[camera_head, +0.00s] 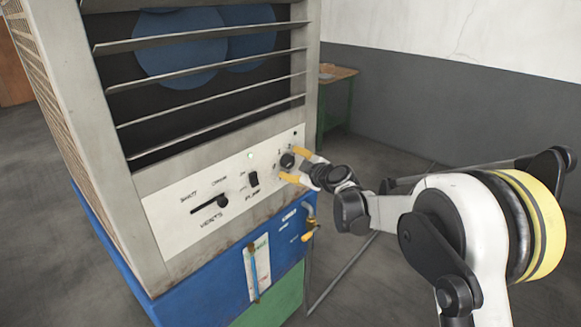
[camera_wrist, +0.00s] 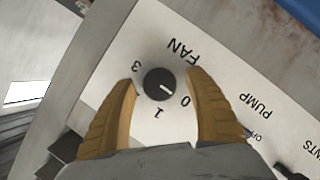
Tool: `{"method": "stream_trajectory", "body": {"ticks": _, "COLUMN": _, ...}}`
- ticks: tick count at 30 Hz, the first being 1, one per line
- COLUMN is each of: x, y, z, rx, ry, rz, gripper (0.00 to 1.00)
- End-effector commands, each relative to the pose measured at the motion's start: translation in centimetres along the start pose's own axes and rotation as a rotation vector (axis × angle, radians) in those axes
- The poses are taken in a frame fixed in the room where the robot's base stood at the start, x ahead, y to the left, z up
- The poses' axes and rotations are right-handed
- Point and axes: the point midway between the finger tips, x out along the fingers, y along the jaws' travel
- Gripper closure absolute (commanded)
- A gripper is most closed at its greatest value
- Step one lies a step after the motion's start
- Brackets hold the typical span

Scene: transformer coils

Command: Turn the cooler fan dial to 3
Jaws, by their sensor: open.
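The fan dial (camera_wrist: 159,84) is a round black knob on the cooler's white control panel (camera_wrist: 218,75). Its white mark points toward the printed 0; 1 and 3 are also printed around it, and FAN is lettered beside it. In the head view the dial (camera_head: 287,160) is at the panel's right end. My gripper (camera_head: 290,164) is open, with yellow fingers on either side of the dial. In the wrist view the gripper (camera_wrist: 161,79) shows a gap between each finger and the knob. I cannot tell how deep the fingertips reach.
The pump switch (camera_head: 253,180) and the vents lever (camera_head: 210,202) are left of the dial. Louvre slats (camera_head: 205,90) lie above the panel. A yellow-handled tap (camera_head: 311,230) sticks out below. A small table (camera_head: 338,75) stands behind; open floor lies to the right.

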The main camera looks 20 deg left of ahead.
Motion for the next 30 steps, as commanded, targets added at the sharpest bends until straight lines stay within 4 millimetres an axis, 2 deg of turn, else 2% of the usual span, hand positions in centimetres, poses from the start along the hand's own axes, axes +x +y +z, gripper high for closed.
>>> {"method": "stream_trajectory", "body": {"ticks": 3, "x": 0.6, "y": -0.02, "z": -0.03, "rx": 0.0, "ry": 0.0, "rz": 0.0, "gripper": 0.38}}
{"method": "stream_trajectory", "body": {"ticks": 11, "x": 0.64, "y": 0.03, "z": -0.05, "rx": 0.0, "ry": 0.0, "rz": 0.0, "gripper": 0.39}}
{"method": "stream_trajectory", "body": {"ticks": 16, "x": 0.62, "y": 0.04, "z": -0.04, "rx": 0.0, "ry": 0.0, "rz": 0.0, "gripper": 0.9}}
{"method": "stream_trajectory", "body": {"ticks": 30, "x": 0.6, "y": 0.14, "z": -0.04, "rx": 0.039, "ry": -0.001, "rz": -0.015, "gripper": 0.91}}
